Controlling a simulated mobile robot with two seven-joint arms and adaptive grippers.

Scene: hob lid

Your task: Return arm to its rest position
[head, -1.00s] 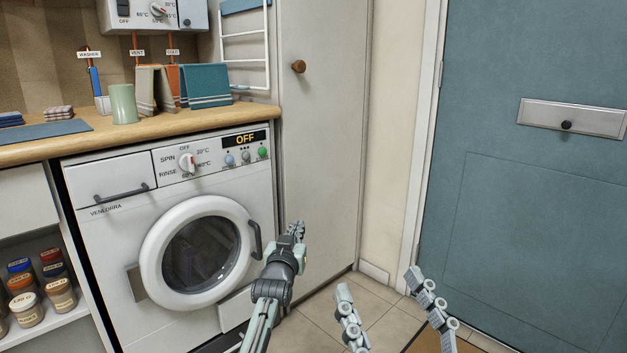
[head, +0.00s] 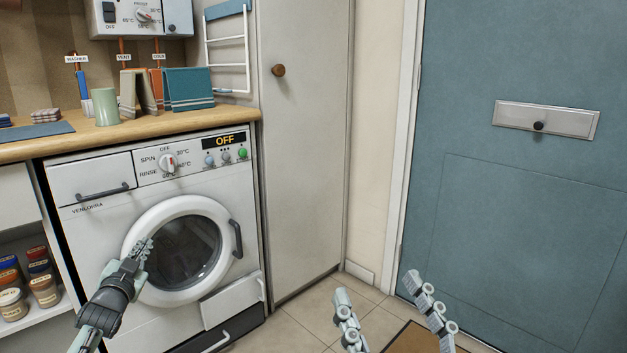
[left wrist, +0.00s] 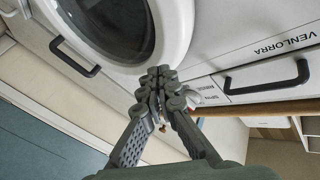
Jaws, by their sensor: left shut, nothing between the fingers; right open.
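My left gripper (head: 140,252) is shut and empty. In the head view it stands in front of the left rim of the washing machine's round door (head: 130,225). The left wrist view shows its fingertips (left wrist: 158,75) pressed together, with the door rim (left wrist: 178,35) just beyond them; I cannot tell the exact gap. My right gripper (head: 385,300) is at the bottom of the head view, its two fingers wide apart with nothing between them. The washing machine's round door looks closed and its display (head: 224,141) reads OFF.
A wooden worktop (head: 190,125) above the machine holds a green cup (head: 105,107) and folded cloths (head: 188,90). Jars (head: 42,290) stand on a shelf at left. A tall cabinet (head: 305,150) and a blue door (head: 500,200) stand to the right. The tiled floor (head: 300,325) between looks clear.

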